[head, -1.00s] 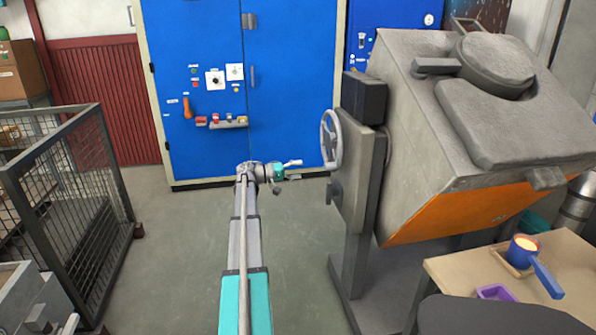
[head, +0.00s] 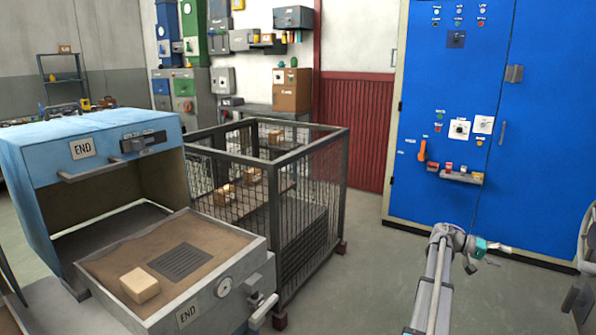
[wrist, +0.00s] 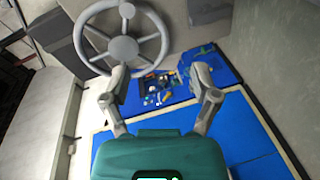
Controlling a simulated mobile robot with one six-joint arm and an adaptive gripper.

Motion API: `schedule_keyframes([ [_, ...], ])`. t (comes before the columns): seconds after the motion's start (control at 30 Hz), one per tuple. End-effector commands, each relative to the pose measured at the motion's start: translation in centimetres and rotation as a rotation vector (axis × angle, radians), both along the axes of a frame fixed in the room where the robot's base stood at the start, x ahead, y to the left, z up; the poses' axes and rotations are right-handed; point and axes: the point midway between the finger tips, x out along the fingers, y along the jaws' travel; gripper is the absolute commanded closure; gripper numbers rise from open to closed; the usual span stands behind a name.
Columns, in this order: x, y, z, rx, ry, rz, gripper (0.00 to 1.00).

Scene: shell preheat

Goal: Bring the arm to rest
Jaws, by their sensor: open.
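My gripper (head: 498,250) shows in the head view at the end of my stretched arm, at the lower right in front of the blue cabinet (head: 455,105). In the wrist view my gripper (wrist: 162,88) has its two fingers spread apart with nothing between them. A grey handwheel (wrist: 122,48) is beyond the fingers at the upper left of the wrist view. The gripper is empty and touches nothing that I can see.
A blue box-like unit marked END (head: 95,150) stands at the left, with an open sand-coloured tray drawer (head: 215,262) holding a pale block (head: 139,285). A wire mesh cage (head: 275,165) stands beside it. Grey floor (head: 365,275) is clear between cage and arm.

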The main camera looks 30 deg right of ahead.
Motion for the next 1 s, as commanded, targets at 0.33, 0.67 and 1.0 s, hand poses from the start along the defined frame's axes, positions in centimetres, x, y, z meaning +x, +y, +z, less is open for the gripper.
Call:
schedule_keyframes([
  [0.33,11.1,9.6,-3.9,0.148,-0.164,0.176,0.22],
  [0.67,19.8,20.0,-7.3,0.313,-0.295,0.341,0.22],
  [1.0,26.5,32.1,-10.4,0.508,-0.407,0.51,0.22],
])
